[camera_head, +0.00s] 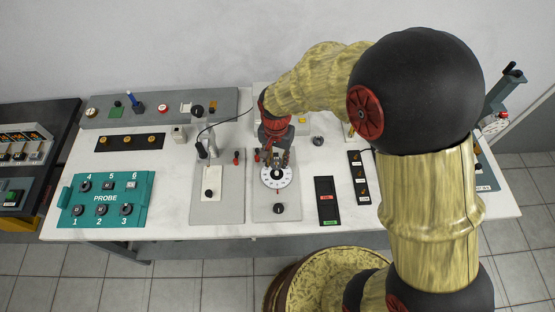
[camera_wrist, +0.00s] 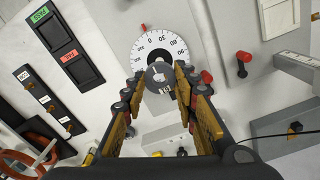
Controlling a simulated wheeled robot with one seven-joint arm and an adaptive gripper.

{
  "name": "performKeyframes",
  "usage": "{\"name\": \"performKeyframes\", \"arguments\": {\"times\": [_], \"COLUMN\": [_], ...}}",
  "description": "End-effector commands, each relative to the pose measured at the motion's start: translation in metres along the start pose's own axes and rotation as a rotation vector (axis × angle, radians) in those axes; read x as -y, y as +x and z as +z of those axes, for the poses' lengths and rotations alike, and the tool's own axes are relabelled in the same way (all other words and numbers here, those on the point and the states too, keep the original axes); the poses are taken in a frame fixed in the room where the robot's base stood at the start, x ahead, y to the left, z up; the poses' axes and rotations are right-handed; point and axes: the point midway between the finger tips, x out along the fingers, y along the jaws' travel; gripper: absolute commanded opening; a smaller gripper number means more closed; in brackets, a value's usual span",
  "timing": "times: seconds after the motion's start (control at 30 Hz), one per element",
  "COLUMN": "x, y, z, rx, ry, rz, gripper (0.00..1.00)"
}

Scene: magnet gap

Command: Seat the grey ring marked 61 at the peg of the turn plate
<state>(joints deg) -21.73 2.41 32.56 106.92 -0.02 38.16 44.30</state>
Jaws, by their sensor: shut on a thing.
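My gripper (camera_head: 274,157) is low over the turn plate (camera_head: 276,181), a white dial with black marks and numbers on a grey panel. In the wrist view my gripper (camera_wrist: 160,82) has its fingers on both sides of a dark grey round piece (camera_wrist: 158,75), shut on it. The piece carries a small pale label, partly readable as a 6; I take it to be the ring marked 61. It covers the near edge and part of the middle of the turn plate (camera_wrist: 145,47). The peg is not clearly visible. I cannot tell whether the ring touches the plate.
A black knob (camera_head: 279,208) sits in front of the dial. A black panel with red and green labels (camera_head: 326,209) lies to the right. A teal probe box (camera_head: 105,216) is farther left. The front table edge is clear.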

Motion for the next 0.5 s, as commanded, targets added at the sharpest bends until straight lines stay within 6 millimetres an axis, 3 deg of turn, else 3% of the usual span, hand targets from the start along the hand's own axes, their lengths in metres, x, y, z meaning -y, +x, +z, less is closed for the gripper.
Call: {"name": "performKeyframes", "arguments": {"times": [0.2, 0.5], "x": [0.000, 0.000], "y": [-0.001, 0.021], "z": [0.000, 0.001], "rx": [-0.001, 0.001], "ry": [0.000, -0.001], "rz": [-0.001, 0.001], "gripper": [0.03, 0.03]}}
